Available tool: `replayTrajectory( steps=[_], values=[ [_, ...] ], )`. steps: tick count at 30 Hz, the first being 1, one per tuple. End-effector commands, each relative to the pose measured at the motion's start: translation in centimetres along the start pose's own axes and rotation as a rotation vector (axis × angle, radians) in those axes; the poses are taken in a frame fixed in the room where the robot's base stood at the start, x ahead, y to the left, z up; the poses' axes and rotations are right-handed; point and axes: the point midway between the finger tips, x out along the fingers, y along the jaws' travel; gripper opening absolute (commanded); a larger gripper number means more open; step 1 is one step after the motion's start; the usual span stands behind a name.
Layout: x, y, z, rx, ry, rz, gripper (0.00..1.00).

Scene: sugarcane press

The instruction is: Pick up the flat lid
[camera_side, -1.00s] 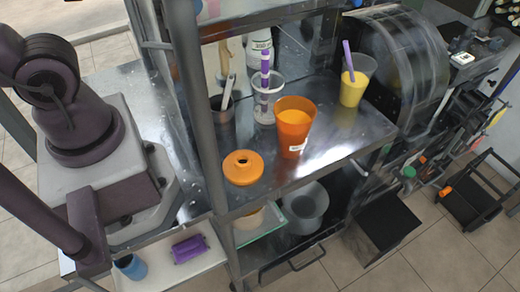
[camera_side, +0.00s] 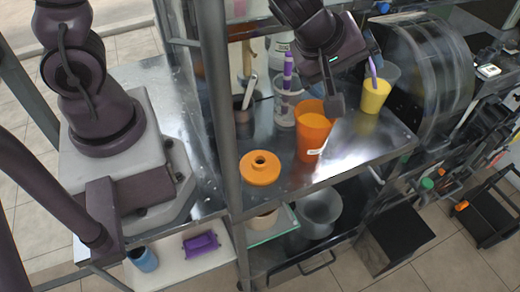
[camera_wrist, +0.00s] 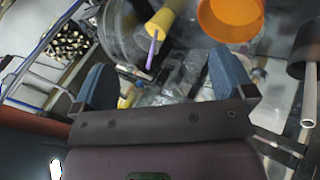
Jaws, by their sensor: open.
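The lid I see is an orange round one (camera_side: 260,172) with a raised ring and a hole in its middle. It lies near the front left edge of the metal shelf in the side view. I cannot make it out in the wrist view. My gripper (camera_side: 335,98) is above and right of the lid, close to the orange cup in the side view. In the wrist view my gripper (camera_wrist: 163,82) has its two blue-grey fingers wide apart with nothing held between them.
An orange cup (camera_side: 312,140) stands right of the lid; it also shows in the wrist view (camera_wrist: 230,15). A yellow cup (camera_side: 374,97) with a purple straw stands farther right. A clear cup (camera_side: 286,112) stands behind. A grey post (camera_side: 226,120) rises just left of the lid.

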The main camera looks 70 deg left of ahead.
Motion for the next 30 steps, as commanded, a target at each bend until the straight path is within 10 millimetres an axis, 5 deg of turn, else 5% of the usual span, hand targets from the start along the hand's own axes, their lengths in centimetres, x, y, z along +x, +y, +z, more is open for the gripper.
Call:
replayTrajectory(
  steps=[3,9,14,30],
  values=[
    [2.3,-5.5,2.1,-0.18,0.091,-0.281,1.0],
    [1.8,-12.4,4.8,-0.319,0.223,-0.651,1.0],
    [1.4,-14.5,5.4,-0.343,0.264,-0.758,1.0],
    [6.5,-19.8,4.6,-0.344,0.264,-0.759,1.0]
  ],
)
